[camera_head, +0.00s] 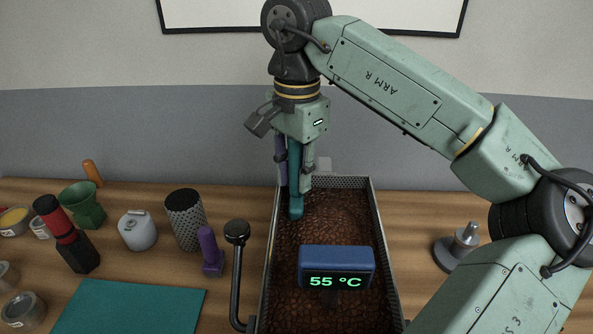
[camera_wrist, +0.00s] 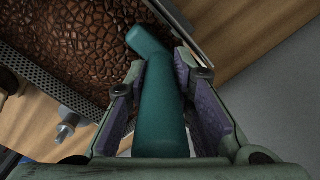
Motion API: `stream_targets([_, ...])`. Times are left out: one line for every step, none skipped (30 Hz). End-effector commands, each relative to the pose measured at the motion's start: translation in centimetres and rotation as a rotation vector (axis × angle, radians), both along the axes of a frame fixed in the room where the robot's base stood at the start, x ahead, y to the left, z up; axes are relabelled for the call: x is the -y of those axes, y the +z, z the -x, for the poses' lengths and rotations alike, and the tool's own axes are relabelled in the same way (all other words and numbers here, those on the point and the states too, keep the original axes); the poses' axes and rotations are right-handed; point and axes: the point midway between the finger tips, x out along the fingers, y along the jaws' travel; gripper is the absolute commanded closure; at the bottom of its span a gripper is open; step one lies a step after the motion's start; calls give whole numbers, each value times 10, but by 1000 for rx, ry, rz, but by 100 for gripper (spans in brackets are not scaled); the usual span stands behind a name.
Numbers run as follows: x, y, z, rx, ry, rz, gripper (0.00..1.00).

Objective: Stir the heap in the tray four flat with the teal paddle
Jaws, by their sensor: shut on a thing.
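The tray (camera_head: 373,215) is long, with perforated metal walls, and holds dark brown beans that cover its floor; the beans (camera_wrist: 75,45) also show in the wrist view. My gripper (camera_head: 294,180) points down over the tray's far left part. It is shut on the teal paddle (camera_head: 296,200), which hangs roughly upright with its lower end at the beans by the left wall. In the wrist view the paddle (camera_wrist: 162,110) sits between the purple-grey finger pads. I cannot tell how deep its tip is in the beans. The near part of the tray is partly hidden by a display.
A blue display (camera_head: 337,261) reading 55 °C stands over the tray's near part. A black-knobbed lever (camera_head: 237,235) rises close on the left. A purple tool (camera_head: 210,250), a perforated cylinder (camera_head: 186,220) and a teal mat (camera_head: 130,308) lie further left. A metal weight-like piece (camera_head: 459,245) stands right.

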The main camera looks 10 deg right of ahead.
Motion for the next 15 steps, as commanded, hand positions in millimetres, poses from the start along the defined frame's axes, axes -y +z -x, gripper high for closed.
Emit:
stream_targets([6, 0, 1, 0, -3, -1, 100])
stream_targets([9, 0, 2, 0, -4, -1, 100])
stream_targets([14, 0, 3, 0, -5, -1, 100])
stream_targets([18, 0, 3, 0, -5, -1, 100])
stream_targets([21, 0, 4, 1, -4, -2, 100])
stream_targets([26, 0, 5, 1, -4, -2, 100])
stream_targets([30, 0, 6, 1, -5, -2, 100])
stream_targets([33, 0, 7, 1, -4, -2, 100])
stream_targets([38, 0, 8, 0, -3, -1, 100])
stream_targets([41, 0, 8, 0, -4, -2, 100])
stream_targets([45, 0, 9, 0, -4, -2, 100])
stream_targets([50, 0, 10, 0, -4, -2, 100])
stream_targets([53, 0, 11, 0, -4, -1, 100])
stream_targets([57, 1, 11, 0, -5, -1, 100])
stream_targets([62, 1, 12, 1, -5, -1, 100])
